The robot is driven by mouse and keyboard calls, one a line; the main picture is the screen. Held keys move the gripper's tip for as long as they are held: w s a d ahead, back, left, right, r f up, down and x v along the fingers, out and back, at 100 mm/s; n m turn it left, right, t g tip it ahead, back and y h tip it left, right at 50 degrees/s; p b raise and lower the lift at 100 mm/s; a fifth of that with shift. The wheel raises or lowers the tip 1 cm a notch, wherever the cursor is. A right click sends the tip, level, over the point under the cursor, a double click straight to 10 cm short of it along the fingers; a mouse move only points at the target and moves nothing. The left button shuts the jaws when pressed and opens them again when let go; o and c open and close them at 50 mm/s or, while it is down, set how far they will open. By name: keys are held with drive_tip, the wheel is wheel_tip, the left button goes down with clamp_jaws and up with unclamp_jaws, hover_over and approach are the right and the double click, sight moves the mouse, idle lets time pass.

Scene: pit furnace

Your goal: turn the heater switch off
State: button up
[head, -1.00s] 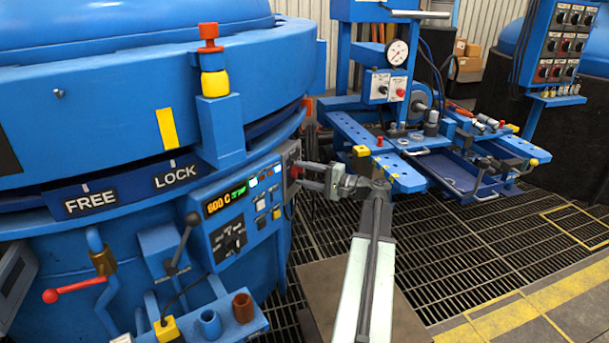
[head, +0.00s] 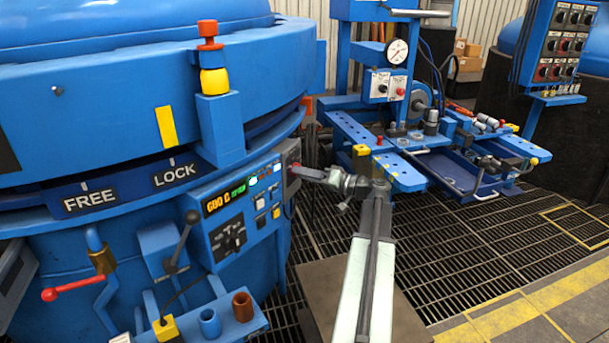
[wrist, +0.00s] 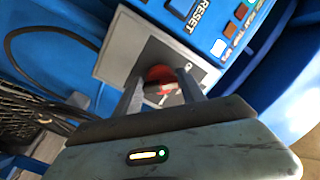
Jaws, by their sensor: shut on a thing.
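The heater switch appears to be the red round knob (wrist: 158,74) on a grey plate (wrist: 118,46) in the wrist view. My gripper (wrist: 161,89) has one finger on each side of the knob and is shut on it. Pale marks show on the plate to the right of the knob and below it; I cannot read the knob's position for sure. In the head view my gripper (head: 299,172) is at the grey switch box (head: 289,158) on the right end of the furnace control panel (head: 238,222). The knob is mostly hidden there.
The panel's display (head: 224,199) reads 600 C beside green text. Buttons (head: 262,203) sit close left of my gripper. A blue workbench (head: 365,140) with a gauge (head: 397,51) stands behind my arm. A red-knobbed lever (head: 75,289) is at lower left. Grating floor lies open at right.

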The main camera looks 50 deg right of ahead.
drive_tip(key=shift+f+n, duration=0.1)
drive_tip(key=shift+n, duration=0.5)
drive_tip(key=o, duration=1.4)
drive_tip(key=shift+c, duration=0.2)
drive_tip(key=v, duration=0.7)
drive_tip(key=shift+s, duration=0.35)
drive_tip(key=shift+s+d, duration=0.1)
